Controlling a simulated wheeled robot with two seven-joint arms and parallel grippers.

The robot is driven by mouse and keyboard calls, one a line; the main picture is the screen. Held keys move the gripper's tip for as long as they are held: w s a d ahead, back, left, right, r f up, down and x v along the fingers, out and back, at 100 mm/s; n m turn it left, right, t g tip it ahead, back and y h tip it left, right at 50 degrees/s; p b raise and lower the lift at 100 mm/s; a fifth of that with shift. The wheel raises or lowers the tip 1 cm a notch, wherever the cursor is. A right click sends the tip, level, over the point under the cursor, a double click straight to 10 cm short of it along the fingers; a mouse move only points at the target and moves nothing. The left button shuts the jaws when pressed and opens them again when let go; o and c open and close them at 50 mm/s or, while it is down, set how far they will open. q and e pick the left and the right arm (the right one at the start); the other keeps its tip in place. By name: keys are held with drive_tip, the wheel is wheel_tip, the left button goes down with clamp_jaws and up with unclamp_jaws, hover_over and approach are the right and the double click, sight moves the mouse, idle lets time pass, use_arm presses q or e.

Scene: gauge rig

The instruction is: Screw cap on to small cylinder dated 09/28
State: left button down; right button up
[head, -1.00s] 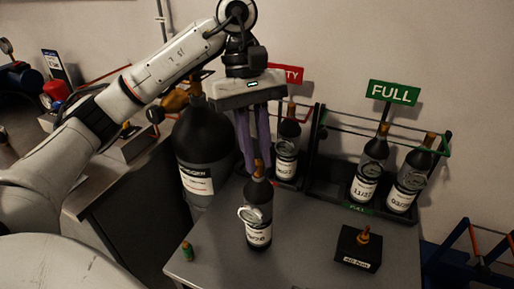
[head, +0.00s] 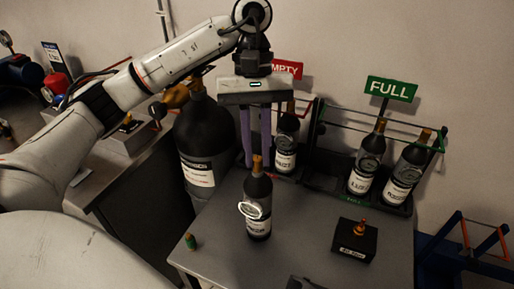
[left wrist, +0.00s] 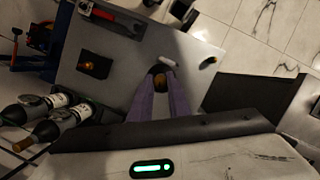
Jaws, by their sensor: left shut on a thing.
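A small dark cylinder (head: 258,205) with an orange-brown top, a round gauge and a white label stands upright on the grey table; its date is too blurred to read. My left gripper (head: 257,158) points down at the cylinder's top, its purple fingers shut on it. In the left wrist view the fingertips (left wrist: 160,80) meet around the brownish top. My right gripper is not in view.
A large dark cylinder (head: 196,140) stands behind left. Similar small cylinders stand in racks under the EMPTY (head: 287,68) and FULL (head: 392,89) signs. A black block with an orange fitting (head: 354,241) sits at right. A red-handled tool (left wrist: 112,17) lies near the edge.

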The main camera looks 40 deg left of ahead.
use_arm(q)
drive_tip(key=shift+s+m+p, duration=0.1)
drive_tip(key=shift+m+p, duration=0.4)
drive_tip(key=shift+m, duration=0.1)
drive_tip(key=shift+f+m+g+y+p, duration=0.1)
drive_tip(key=shift+m+g+y+p, duration=0.25)
drive_tip(key=shift+m, duration=0.45)
drive_tip(key=shift+m+y, duration=0.25)
drive_tip(key=shift+m, duration=0.85)
drive_tip(key=shift+m+y, duration=0.6)
drive_tip(key=shift+m, duration=1.1)
drive_tip(key=c, duration=1.8)
unclamp_jaws()
drive_tip(key=shift+a, duration=0.1)
drive_tip(key=o, duration=0.5)
